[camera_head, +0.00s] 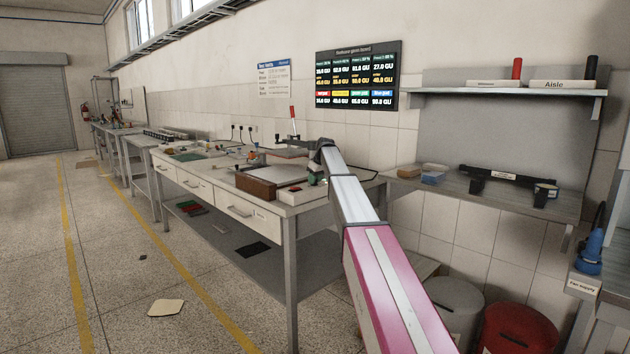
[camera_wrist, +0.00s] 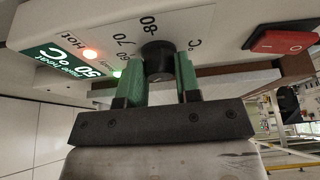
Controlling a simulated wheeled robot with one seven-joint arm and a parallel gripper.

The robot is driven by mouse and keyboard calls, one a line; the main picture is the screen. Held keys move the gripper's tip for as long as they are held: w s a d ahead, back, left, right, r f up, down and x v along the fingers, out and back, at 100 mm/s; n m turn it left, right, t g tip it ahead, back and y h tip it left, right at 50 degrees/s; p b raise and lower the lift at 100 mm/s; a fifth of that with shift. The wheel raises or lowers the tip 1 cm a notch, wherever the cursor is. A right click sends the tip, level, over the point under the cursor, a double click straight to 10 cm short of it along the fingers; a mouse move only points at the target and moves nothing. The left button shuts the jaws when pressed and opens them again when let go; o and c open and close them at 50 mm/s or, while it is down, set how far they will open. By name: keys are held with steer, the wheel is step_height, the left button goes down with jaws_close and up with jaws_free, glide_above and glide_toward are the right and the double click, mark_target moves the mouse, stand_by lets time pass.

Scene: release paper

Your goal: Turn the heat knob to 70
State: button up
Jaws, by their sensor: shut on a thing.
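The heat knob (camera_wrist: 157,56) is a short black cylinder on the pale face of the heater unit (camera_wrist: 205,22), with the marks 60, 70 and 80 °C printed around it. The green fingers of my gripper (camera_wrist: 160,72) are closed on the knob, one on each side. No pointer on the knob can be made out. A green display (camera_wrist: 72,68) beside it reads 50 °C. In the head view my gripper (camera_head: 317,178) is at the bench's right end, and the knob is hidden there.
A red rocker switch (camera_wrist: 283,41) is right of the knob in the wrist view. A brown box-like part (camera_head: 268,184) sits on the workbench (camera_head: 290,222) beside the unit. A wall shelf (camera_head: 500,92) and a lower shelf (camera_head: 505,196) are to the right. The floor aisle at left is largely clear.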

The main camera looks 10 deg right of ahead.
steer(key=m, duration=0.2)
steer(key=m+h, duration=0.1)
steer(key=m, duration=0.1)
steer(key=shift+s+a+m+t+h, duration=0.1)
steer(key=shift+a+m+t+h, duration=0.05)
steer(key=shift+m+t+h, duration=0.2)
steer(key=m+h, duration=0.1)
steer(key=m, duration=0.3)
steer(key=shift+a+m+h, duration=0.15)
steer(key=shift+m+h, duration=0.2)
steer(key=m+h, duration=0.1)
steer(key=m, duration=0.3)
steer(key=shift+h, duration=0.4)
steer(key=shift+a+m+g+h, duration=0.15)
steer(key=shift+m+g, duration=0.25)
steer(key=shift+m, duration=0.65)
steer(key=shift+d+m+g+h, duration=0.1)
steer(key=shift+m+g+h, duration=0.2)
steer(key=shift+m, duration=0.75)
steer(key=o, duration=0.9)
